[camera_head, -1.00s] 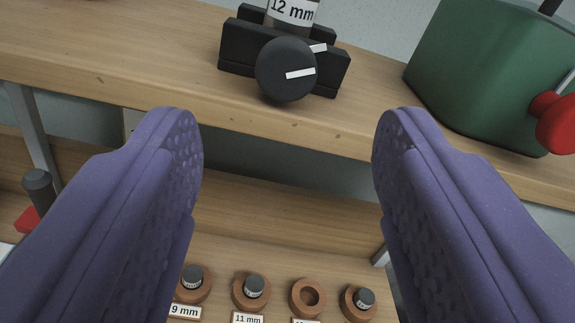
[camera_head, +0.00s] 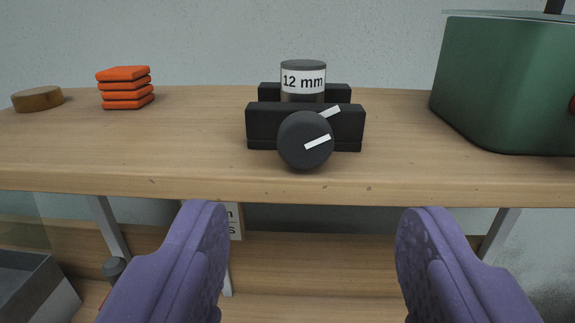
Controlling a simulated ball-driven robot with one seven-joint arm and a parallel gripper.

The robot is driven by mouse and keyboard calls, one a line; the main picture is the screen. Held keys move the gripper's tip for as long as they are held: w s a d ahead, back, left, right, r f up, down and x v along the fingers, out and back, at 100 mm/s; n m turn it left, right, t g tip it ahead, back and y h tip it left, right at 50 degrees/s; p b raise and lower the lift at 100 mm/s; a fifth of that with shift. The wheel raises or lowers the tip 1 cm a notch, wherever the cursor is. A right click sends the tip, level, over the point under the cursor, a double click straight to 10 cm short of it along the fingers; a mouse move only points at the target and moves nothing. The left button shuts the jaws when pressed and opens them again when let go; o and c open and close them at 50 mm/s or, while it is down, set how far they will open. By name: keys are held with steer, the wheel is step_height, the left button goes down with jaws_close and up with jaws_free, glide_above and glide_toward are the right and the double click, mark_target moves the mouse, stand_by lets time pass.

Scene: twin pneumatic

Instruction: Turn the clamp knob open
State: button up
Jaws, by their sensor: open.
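The clamp (camera_head: 262,124) is a black block on the wooden shelf, near the middle of the view. Its round black knob (camera_head: 297,146) faces me, with a white line tilted up to the right; a second white mark shows on the block just above the knob. A grey cylinder labelled "12 mm" (camera_head: 303,68) stands upright between the clamp's jaws. My gripper (camera_head: 315,215) is open and empty. Its two purple fingers are spread wide, below and in front of the shelf edge, apart from the knob.
A green box-shaped body (camera_head: 490,85) stands on the shelf at the right. A stack of orange pads (camera_head: 126,88) and a round wooden disc (camera_head: 38,98) lie at the left. The shelf's front edge (camera_head: 200,188) crosses below the clamp. A grey bin (camera_head: 35,290) is at lower left.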

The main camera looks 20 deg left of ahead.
mark_target(306, 150)
steer(key=x, duration=0.7)
steer(key=shift+w+a+f+p, duration=0.2)
steer(key=shift+w+f+p, duration=0.1)
steer(key=shift+p, duration=0.1)
steer(key=c, duration=1)
steer(key=shift+f+n+b, duration=0.2)
steer(key=shift+n+b, duration=0.2)
steer(key=shift+b, duration=0.4)
steer(key=shift+c, duration=0.2)
steer(key=shift+b, duration=0.4)
steer(key=shift+r+n, duration=0.2)
steer(key=shift+n, duration=0.2)
